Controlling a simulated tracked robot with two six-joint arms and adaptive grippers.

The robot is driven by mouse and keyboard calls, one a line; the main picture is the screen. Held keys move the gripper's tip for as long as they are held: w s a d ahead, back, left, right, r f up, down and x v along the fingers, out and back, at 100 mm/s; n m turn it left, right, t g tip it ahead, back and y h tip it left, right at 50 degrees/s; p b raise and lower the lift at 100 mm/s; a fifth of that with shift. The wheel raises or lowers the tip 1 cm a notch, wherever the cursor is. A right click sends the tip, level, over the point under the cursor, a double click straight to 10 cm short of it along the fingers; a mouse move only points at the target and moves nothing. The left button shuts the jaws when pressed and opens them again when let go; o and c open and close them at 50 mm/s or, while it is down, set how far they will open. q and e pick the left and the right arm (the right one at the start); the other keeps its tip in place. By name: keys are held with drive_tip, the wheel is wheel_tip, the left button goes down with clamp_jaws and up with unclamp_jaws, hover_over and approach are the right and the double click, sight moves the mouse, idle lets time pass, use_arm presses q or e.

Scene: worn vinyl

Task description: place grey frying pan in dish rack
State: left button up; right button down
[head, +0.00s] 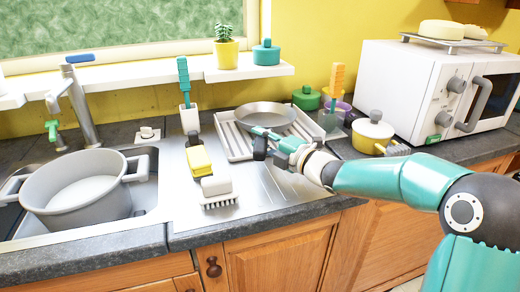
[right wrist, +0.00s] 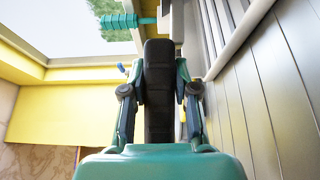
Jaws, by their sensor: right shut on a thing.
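The grey frying pan (head: 265,114) is in the head view, level over the white dish rack (head: 236,147) on the steel drainboard. I cannot tell whether it rests on the rack or hangs just above it. My right gripper (head: 267,147) is at the near side of the pan, over the rack's front part. It is shut on the pan's dark handle, which shows between the fingers in the right wrist view (right wrist: 158,75). The gripper hides most of the handle in the head view. My left gripper is not in view.
A large grey pot (head: 78,190) sits in the sink at left. A yellow saucepan (head: 372,134) and a white microwave (head: 420,90) stand at right. A shelf (head: 245,72) runs behind.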

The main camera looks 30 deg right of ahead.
drive_tip(key=shift+w+f, duration=0.1)
drive_tip(key=shift+f, duration=1.5)
drive_tip(key=c, duration=0.9)
unclamp_jaws()
drive_tip(key=shift+f, duration=0.15)
drive_tip(key=b+v, duration=0.1)
drive_tip(key=v, duration=1)
drive_tip(key=shift+s+d, duration=0.1)
drive_tip(key=shift+s, duration=0.4)
drive_tip(key=shift+f, duration=0.1)
